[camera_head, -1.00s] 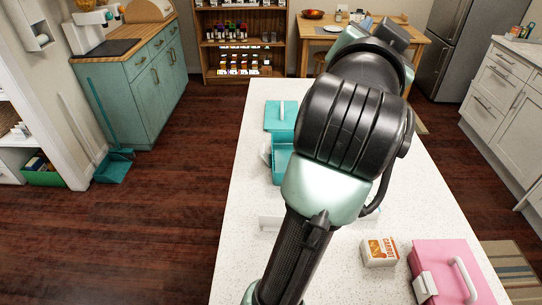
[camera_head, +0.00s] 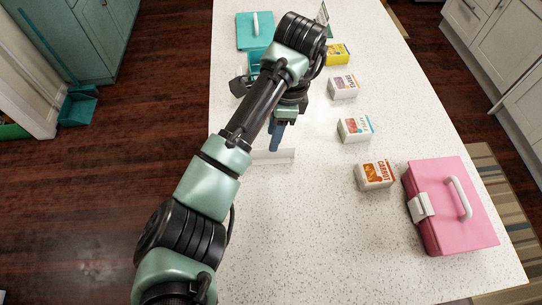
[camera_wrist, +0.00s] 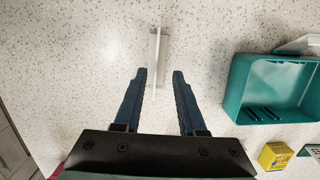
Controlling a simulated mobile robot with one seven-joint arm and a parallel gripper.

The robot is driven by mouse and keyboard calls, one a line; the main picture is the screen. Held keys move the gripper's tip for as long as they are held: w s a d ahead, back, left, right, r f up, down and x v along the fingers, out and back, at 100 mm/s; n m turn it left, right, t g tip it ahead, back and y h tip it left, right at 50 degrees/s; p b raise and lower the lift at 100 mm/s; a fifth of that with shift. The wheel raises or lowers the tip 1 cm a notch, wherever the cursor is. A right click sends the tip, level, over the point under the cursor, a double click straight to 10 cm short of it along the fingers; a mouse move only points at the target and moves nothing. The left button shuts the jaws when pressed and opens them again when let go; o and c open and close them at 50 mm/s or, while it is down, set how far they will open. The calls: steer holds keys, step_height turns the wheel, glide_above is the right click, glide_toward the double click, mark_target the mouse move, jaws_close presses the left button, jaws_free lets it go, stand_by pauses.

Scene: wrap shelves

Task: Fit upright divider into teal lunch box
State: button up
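The white upright divider (camera_head: 272,156) stands on the counter below my gripper in the head view. In the wrist view the divider (camera_wrist: 155,45) shows nearly edge-on as a thin strip with a small foot, its near end between my fingertips. My gripper (camera_wrist: 159,75) is open, with a gap on each side of the divider. In the head view my gripper's blue fingers (camera_head: 276,138) point down at the divider. The teal lunch box (camera_wrist: 272,88) is open at the right of the wrist view. In the head view its lid (camera_head: 254,31) shows, while my arm hides much of the box.
Several small food boxes line the counter: a carrot box (camera_head: 375,175), another box (camera_head: 355,128), a purple-marked box (camera_head: 343,87) and a yellow box (camera_head: 338,54). A closed pink lunch box (camera_head: 450,207) stands at the right. The near counter (camera_head: 300,245) is clear.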

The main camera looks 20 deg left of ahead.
mark_target(271, 158)
steer(key=shift+s+a+f+p, duration=0.1)
steer(key=shift+s+f+p, duration=0.05)
steer(key=shift+f, duration=0.85)
steer(key=shift+s+a+f+p, duration=0.1)
steer(key=shift+s+f+p, duration=0.1)
steer(key=shift+f, duration=0.8)
steer(key=shift+s+f+p, duration=0.1)
steer(key=shift+f+p, duration=0.05)
steer(key=shift+f, duration=0.85)
steer(key=shift+f, duration=0.15)
steer(key=shift+c, duration=0.3)
jaws_close()
